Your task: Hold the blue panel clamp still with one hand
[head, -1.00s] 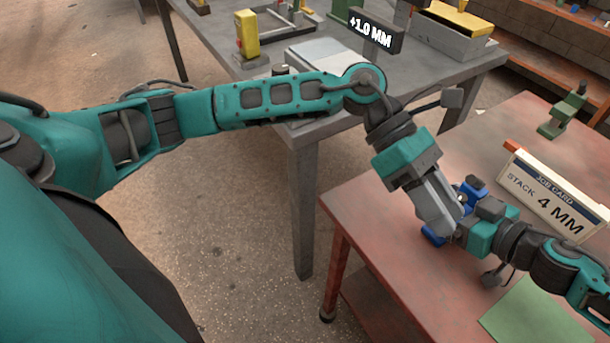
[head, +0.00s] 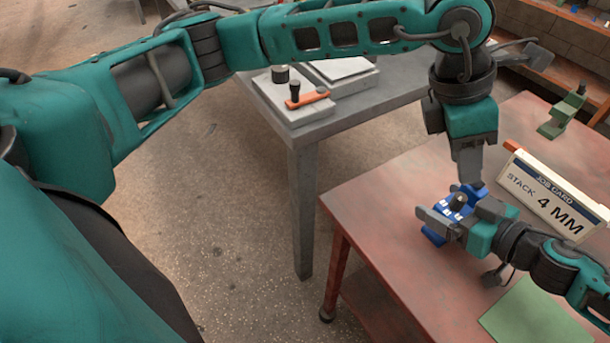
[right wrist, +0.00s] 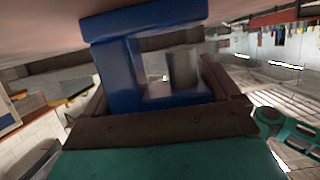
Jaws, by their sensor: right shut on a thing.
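The blue panel clamp (head: 474,192) sits on the red table, partly covered by my right gripper. It has a dark round knob on it. My right gripper (head: 459,209) comes in from the right and is shut on the clamp, a grey finger showing on its near left side. In the right wrist view the blue clamp (right wrist: 118,75) sits between the two fingers, with a grey cylinder in it. My left gripper (head: 470,172) points down just above the clamp's far side. Its fingertips overlap the clamp's edge, and their gap and any contact cannot be made out.
A white job card (head: 555,194) reading "STACK 4 MM" stands right of the clamp. A green sheet (head: 540,316) lies at the table's near side and a green tool (head: 566,112) at the back. A grey bench (head: 350,118) holds light plates and an orange-handled piece.

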